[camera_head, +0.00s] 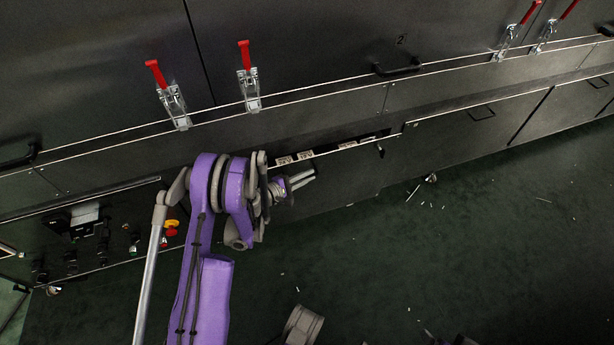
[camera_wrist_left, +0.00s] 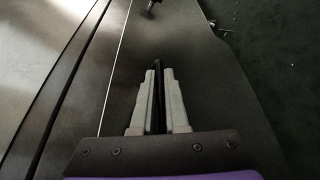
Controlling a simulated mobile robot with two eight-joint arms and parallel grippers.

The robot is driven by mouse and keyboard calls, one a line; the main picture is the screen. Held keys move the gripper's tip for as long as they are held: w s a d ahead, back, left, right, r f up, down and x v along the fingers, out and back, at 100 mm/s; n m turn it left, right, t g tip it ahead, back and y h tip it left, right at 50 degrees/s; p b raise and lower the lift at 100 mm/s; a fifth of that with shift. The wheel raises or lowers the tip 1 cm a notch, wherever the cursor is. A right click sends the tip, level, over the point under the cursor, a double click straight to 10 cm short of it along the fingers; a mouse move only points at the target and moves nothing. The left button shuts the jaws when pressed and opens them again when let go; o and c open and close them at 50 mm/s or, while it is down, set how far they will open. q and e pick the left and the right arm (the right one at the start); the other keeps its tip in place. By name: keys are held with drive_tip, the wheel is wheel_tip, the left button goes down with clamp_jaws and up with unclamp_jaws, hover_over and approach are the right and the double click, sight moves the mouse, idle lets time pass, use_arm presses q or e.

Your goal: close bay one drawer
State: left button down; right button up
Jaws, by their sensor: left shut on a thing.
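The bay one drawer (camera_head: 345,180) is a dark panel low in the dryer's front. A gap shows above its upper edge, with small pale labels (camera_head: 305,155) inside, so it appears partly open. My left gripper (camera_head: 303,178) is at the drawer's front. In the left wrist view, the fingers (camera_wrist_left: 158,72) of my left gripper are closed about a thin dark bar-like part, which seems to be the drawer's handle. The dark panel (camera_wrist_left: 195,75) fills the middle of that view.
Red-handled clamps (camera_head: 170,95) stand on the dryer above. A control panel (camera_head: 90,235) with knobs and a red-and-yellow button is at left. Other closed dark panels (camera_head: 475,115) run to the right. The dark green floor (camera_head: 450,240) is mostly open, with scattered pale scraps.

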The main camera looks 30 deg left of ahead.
sight(297, 169)
use_arm(q)
drive_tip(key=w+a, duration=0.3)
drive_tip(key=shift+a, duration=0.25)
drive_tip(key=c, duration=0.9)
unclamp_jaws()
drive_tip(key=p+v, duration=0.1)
drive_tip(key=v, duration=0.9)
drive_tip(key=shift+s+a+r, duration=0.1)
drive_tip(key=shift+s+r, duration=0.05)
drive_tip(key=shift+s, duration=0.25)
